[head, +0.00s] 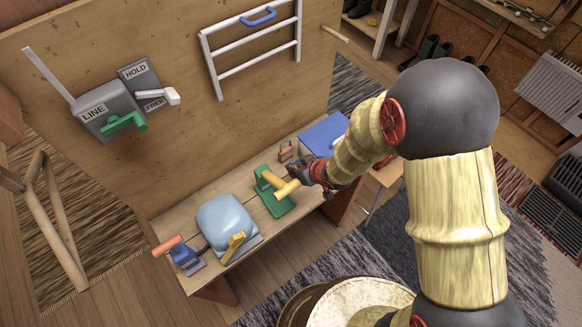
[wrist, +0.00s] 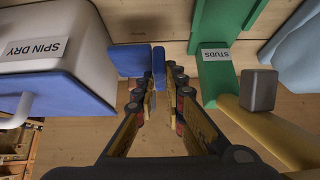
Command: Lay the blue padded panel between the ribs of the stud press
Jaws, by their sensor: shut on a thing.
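My gripper (wrist: 158,80) is shut on a blue piece (wrist: 158,66), which looks like the blue padded panel; a wider blue part (wrist: 126,60) shows just left of it in the wrist view. I cannot tell whether they are one piece. The stud press is green (head: 280,200), with a yellow handle (head: 286,187), and stands on the bench. In the wrist view the press (wrist: 221,75), labelled STUDS, is right of my fingers, apart from them. In the head view my gripper (head: 318,172) is just right of the press, its tips partly hidden. The ribs are not clear.
A blue-topped box (head: 322,134), labelled SPIN DRY in the wrist view (wrist: 55,50), is close left of my fingers there. A pale blue padded device (head: 224,220) and an orange-handled device (head: 180,254) stand left along the bench (head: 180,217). A wooden wall rises behind.

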